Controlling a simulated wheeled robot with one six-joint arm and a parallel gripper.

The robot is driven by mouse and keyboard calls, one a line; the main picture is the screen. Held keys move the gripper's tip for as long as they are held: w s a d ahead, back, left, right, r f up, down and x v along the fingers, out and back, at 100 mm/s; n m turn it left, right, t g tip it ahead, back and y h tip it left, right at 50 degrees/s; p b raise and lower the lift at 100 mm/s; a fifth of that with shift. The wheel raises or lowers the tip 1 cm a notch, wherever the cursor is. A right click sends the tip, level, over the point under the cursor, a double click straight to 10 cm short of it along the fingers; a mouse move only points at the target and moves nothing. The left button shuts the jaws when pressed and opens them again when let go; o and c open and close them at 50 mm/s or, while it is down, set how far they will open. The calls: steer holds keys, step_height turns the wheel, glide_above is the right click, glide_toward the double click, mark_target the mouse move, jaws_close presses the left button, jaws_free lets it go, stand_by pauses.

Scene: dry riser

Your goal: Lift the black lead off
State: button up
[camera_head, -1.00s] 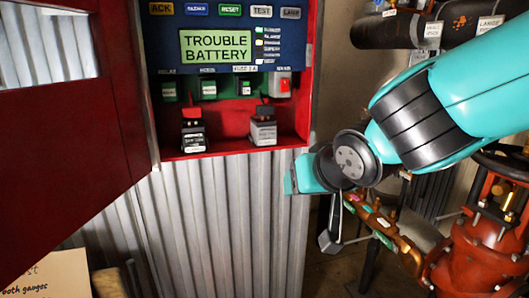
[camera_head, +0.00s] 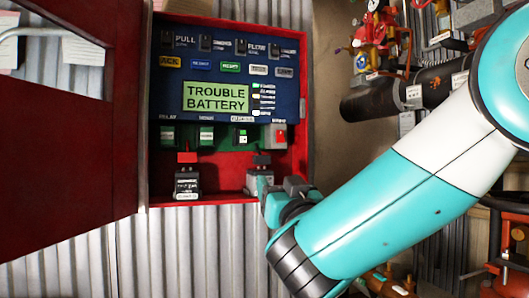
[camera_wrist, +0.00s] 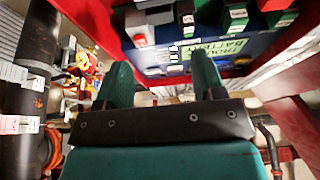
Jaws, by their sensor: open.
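In the head view, a grey battery (camera_head: 257,180) stands upright at the right of the red cabinet's floor. A dark cap (camera_head: 261,160), possibly the black lead's end, sits on its top. A darker battery (camera_head: 187,184) stands at the left, with a red cap (camera_head: 187,157) above it. My gripper (camera_head: 266,186) is at the grey battery's lower right, overlapping its edge; I cannot tell whether they touch. In the wrist view my gripper (camera_wrist: 162,85) is open, its two teal fingers apart with nothing visible between them.
The panel display (camera_head: 216,97) reads TROUBLE BATTERY. A row of small modules (camera_head: 207,136) is above the batteries. The cabinet's red side wall (camera_head: 306,90) is close on the right. The open red door (camera_head: 70,130) fills the left. A black pipe (camera_head: 385,98) runs at the right.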

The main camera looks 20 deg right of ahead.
mark_target(263, 160)
steer(key=p+x, duration=0.6)
steer(key=x, duration=0.4)
steer(key=shift+w+r+p, duration=0.1)
steer(key=shift+r+p, duration=0.1)
steer(key=shift+p, duration=0.1)
steer(key=shift+w, duration=0.65)
steer(key=shift+c, duration=0.4)
